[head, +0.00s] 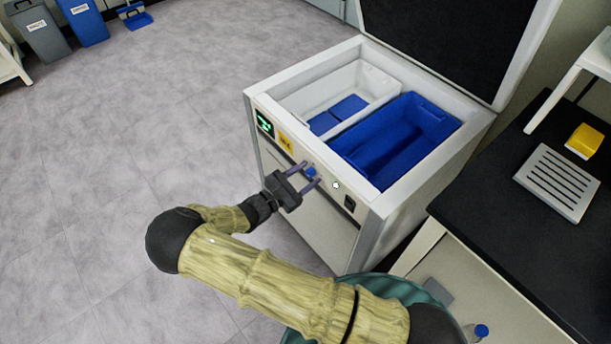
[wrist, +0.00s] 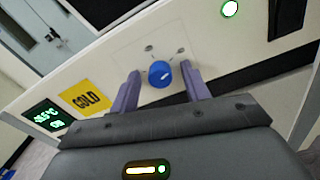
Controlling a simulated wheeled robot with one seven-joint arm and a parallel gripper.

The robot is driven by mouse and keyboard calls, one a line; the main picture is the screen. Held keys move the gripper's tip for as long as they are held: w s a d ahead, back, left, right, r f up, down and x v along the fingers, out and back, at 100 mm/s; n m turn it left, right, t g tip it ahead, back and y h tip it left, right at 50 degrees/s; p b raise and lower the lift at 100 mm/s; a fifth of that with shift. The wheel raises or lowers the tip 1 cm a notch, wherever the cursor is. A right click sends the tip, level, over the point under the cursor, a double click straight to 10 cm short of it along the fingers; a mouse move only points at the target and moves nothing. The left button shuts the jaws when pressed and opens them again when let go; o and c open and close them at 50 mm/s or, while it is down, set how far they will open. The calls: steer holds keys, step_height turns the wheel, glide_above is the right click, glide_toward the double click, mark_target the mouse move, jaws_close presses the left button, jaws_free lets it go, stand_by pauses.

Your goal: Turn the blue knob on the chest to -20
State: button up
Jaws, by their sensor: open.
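The blue knob (wrist: 160,74) sits on a pale plate on the chest's front panel, with a white pointer mark on its face. It also shows in the head view (head: 310,172) as a small blue spot. The chest (head: 375,218) is a white freezer-like box with its lid raised. My gripper (wrist: 162,82) is open in front of the panel. Its two purple fingers stand on either side of the knob, with a gap visible on each side. In the head view my gripper (head: 307,174) reaches the chest front from the left.
A black switch (head: 349,203) is to the right. The chest holds a white bin (head: 372,72) and a blue bin (head: 436,112).

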steer(key=shift+c, duration=0.5)
steer(key=c, duration=0.9)
